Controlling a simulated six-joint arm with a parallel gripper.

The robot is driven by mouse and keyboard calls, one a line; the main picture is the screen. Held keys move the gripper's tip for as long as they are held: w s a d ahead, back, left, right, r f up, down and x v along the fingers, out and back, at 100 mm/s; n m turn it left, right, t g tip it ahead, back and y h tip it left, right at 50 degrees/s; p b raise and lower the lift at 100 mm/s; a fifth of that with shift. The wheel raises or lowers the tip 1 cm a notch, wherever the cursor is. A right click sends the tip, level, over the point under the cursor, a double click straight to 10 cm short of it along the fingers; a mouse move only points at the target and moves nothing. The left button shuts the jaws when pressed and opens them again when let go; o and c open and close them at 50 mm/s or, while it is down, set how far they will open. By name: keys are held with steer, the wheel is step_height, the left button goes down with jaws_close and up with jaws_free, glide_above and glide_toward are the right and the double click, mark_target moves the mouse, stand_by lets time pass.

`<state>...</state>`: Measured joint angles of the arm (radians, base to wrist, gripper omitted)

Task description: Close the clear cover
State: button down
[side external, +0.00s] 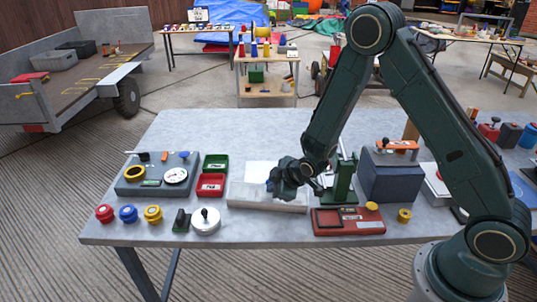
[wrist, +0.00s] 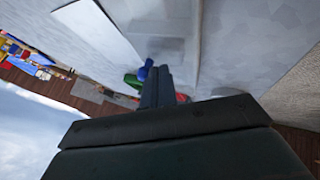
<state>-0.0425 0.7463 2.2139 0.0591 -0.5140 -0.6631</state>
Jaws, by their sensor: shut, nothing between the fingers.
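In the side external view, a long pale grey box (side external: 240,195) lies at the middle of the table, with a whitish flat sheet (side external: 258,171) behind it. The clear cover cannot be told apart surely there. In the wrist view, a see-through greyish strip (wrist: 165,22) runs beside a white sheet (wrist: 92,20); it may be the cover. My gripper (side external: 274,187) is low over the box, its fingers together and empty. In the wrist view its dark fingers (wrist: 157,78) are beside a small blue knob (wrist: 146,69). Whether they touch it is unclear.
Green (side external: 215,163) and red trays (side external: 210,185) and a grey panel (side external: 152,185) stand left of the box. A green stand (side external: 343,182), red case (side external: 340,220) and dark blue block (side external: 390,178) stand right. The table's back left is clear.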

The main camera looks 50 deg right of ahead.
steer(key=shift+w+d, duration=0.3)
steer(key=shift+d, duration=0.2)
steer(key=shift+r, duration=0.1)
steer(key=v, duration=0.9)
steer(key=shift+s+r, duration=0.25)
steer(key=shift+s, duration=0.05)
steer(key=shift+a, duration=0.1)
steer(key=shift+r, duration=0.1)
steer(key=s+r+m+g, duration=0.1)
steer(key=s+r+m, duration=0.1)
steer(key=s+r, duration=0.4)
steer(key=s+r+m, duration=0.2)
steer(key=s+r, duration=0.1)
steer(key=r, duration=0.5)
steer(key=s+r+m+g, duration=0.1)
steer(key=s+r+m, duration=0.3)
steer(key=s, duration=1.2)
step_height(320, 180, up, 3)
steer(key=shift+r, duration=0.1)
